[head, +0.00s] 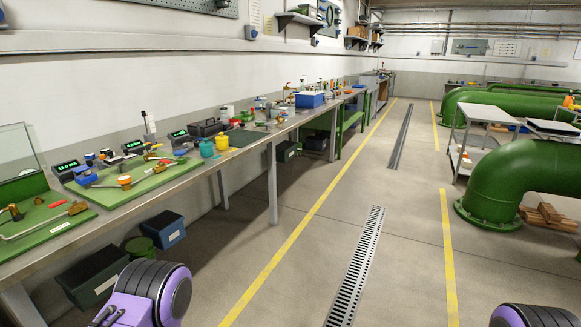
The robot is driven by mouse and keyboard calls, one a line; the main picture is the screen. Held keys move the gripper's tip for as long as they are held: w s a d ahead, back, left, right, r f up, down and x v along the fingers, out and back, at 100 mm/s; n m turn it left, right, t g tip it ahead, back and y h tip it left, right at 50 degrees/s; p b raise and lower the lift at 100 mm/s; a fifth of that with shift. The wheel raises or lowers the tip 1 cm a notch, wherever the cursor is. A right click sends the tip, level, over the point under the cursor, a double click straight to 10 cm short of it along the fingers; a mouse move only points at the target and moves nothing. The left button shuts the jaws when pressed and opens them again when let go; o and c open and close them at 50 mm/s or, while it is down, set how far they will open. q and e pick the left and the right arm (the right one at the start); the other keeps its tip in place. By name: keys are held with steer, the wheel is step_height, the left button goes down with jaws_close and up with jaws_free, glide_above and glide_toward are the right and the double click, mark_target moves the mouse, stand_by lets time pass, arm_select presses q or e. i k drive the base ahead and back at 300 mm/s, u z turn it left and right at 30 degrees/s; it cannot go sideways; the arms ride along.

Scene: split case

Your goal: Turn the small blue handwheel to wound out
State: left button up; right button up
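A green board (150,181) with pipework, valves and small wheels lies on the long workbench at the left. A blue round part (85,178) on this board may be a handwheel. Smaller blue knobs show at its back (90,156). Which one is the small blue handwheel, and how far it is turned, is too small to tell. Neither gripper is in the view. Only purple-and-black parts of my own arms show at the bottom edge, clear of the bench.
Bins (169,230) stand beneath. The floor aisle with yellow lines (320,205) is clear. Large green pipes (505,180) and a trolley (485,113) stand right.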

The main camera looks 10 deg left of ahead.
mark_target(179, 153)
steer(key=u, duration=0.4)
steer(key=i, duration=1.9)
steer(key=u, duration=0.4)
